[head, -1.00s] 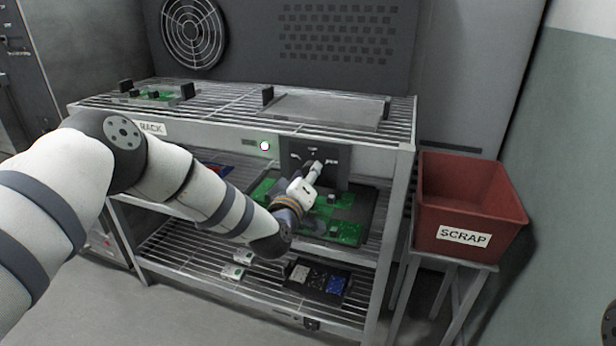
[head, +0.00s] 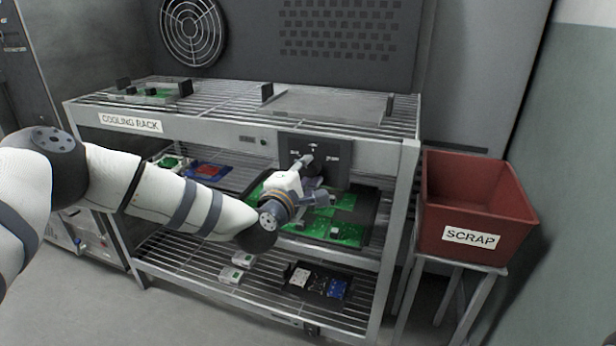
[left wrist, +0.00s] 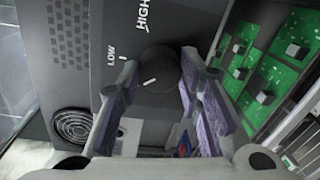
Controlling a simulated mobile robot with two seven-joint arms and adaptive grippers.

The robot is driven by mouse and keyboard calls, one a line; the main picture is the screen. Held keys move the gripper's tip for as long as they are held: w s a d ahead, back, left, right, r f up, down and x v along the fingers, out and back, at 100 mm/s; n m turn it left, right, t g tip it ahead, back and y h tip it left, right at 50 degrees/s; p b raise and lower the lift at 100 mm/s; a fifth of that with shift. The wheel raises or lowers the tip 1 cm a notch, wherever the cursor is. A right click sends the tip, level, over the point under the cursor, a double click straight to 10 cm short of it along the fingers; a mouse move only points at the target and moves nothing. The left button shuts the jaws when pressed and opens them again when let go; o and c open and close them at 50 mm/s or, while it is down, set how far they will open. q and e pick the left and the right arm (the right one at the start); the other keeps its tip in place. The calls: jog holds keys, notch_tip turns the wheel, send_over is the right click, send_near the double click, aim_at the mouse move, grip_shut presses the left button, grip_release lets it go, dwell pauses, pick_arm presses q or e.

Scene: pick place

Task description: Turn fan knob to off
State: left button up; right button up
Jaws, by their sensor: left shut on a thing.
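The dark round fan knob (left wrist: 160,66) sits on a dark control panel (head: 341,170) on the front of the cooling rack. In the left wrist view its white mark points to the lower left, away from HIGH and past the LOW label. My left gripper (head: 307,165) is at the panel in the head view and covers most of the knob there. In the left wrist view its purple-padded fingers (left wrist: 156,70) stand on either side of the knob, shut on it. Any label below LOW is hidden behind a finger.
The cooling rack (head: 225,132) has wire shelves with green circuit boards (head: 335,230) just below the panel. A small indicator light (head: 263,142) left of the panel is dark. A red scrap bin (head: 470,240) stands to the right. A round fan grille (head: 193,32) is behind.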

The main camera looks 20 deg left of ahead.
pick_arm(q)
jog(key=n, duration=0.1)
jog(key=n+b, duration=0.1)
jog(key=shift+f+n, duration=0.2)
jog(key=shift+n, duration=0.1)
jog(key=shift+r+n+b, duration=0.15)
jog(key=shift+n+b, duration=0.25)
jog(key=shift+n, duration=0.1)
pick_arm(e)
jog(key=shift+s+f+g, duration=0.3)
jog(key=shift+s+f, duration=0.55)
jog(key=shift+f, duration=0.25)
pick_arm(q)
jog(key=shift+r+h, duration=0.1)
jog(key=shift+h, duration=0.2)
pick_arm(e)
jog(key=shift+f, duration=0.1)
pick_arm(q)
jog(key=o, duration=1.2)
jog(key=shift+d, duration=0.1)
jog(key=shift+c, duration=0.2)
jog(key=s+a, duration=0.1)
jog(key=s, duration=1.1)
jog(key=shift+r, duration=0.4)
